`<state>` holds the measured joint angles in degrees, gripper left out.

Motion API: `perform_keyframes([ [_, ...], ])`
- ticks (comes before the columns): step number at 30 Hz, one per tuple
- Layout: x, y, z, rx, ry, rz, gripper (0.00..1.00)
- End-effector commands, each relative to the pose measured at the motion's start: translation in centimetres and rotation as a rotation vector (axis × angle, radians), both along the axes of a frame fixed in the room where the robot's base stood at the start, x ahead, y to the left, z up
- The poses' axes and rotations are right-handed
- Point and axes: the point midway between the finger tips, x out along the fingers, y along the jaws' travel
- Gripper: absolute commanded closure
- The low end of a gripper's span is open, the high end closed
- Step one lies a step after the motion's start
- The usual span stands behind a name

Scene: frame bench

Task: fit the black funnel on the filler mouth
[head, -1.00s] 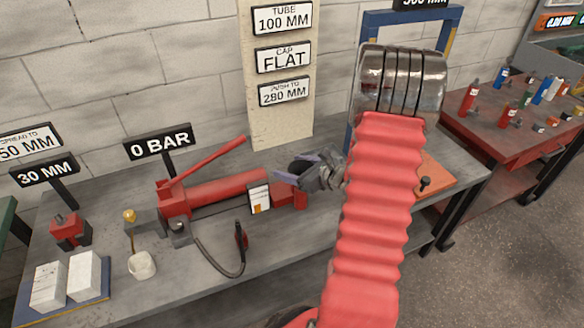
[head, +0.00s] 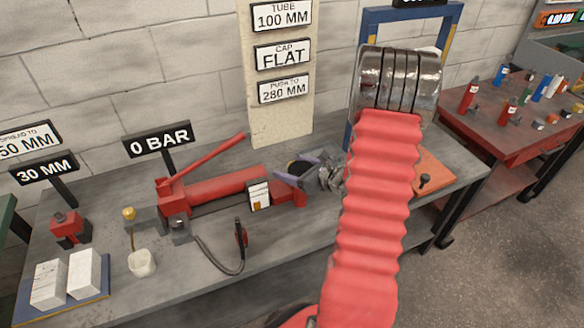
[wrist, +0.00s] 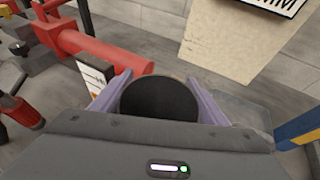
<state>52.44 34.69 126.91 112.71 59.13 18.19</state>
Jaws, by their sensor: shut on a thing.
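My gripper (head: 302,168) has purple fingers shut on the black funnel (head: 297,167). The funnel's round, wide dark top shows between the two fingers in the wrist view (wrist: 158,99); its lower part is hidden. The red hand pump (head: 215,190) lies on the bench with its lever raised at an angle. The gripper and funnel are near the right end of the pump's red cylinder, which shows ahead of the fingers in the wrist view (wrist: 105,52). I cannot make out the filler mouth, or whether the funnel touches the pump.
A black hose with a red-and-black end (head: 240,235) lies in front of the pump. A blue frame (head: 368,35) and an orange plate (head: 432,172) are at right. A sign board (head: 280,120) stands behind.

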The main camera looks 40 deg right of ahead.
Motion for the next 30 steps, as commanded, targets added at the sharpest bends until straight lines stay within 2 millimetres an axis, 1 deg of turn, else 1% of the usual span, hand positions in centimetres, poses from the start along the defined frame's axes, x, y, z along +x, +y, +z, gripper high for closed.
perform_keyframes([
  [1, -0.07, 0.25, -0.28, 0.003, 0.003, 0.004, 0.55],
  [12, -0.09, 0.39, -1.03, 0.004, 0.006, 0.007, 0.55],
  [13, -0.10, 0.40, -1.05, 0.004, 0.006, 0.007, 0.32],
  [15, -0.10, 0.40, -1.03, 0.005, 0.006, 0.006, 0.27],
  [22, -0.06, 0.24, -0.91, 0.002, 0.003, 0.004, 0.11],
  [30, -0.10, 0.15, -0.82, 0.002, 0.002, 0.002, 0.10],
])
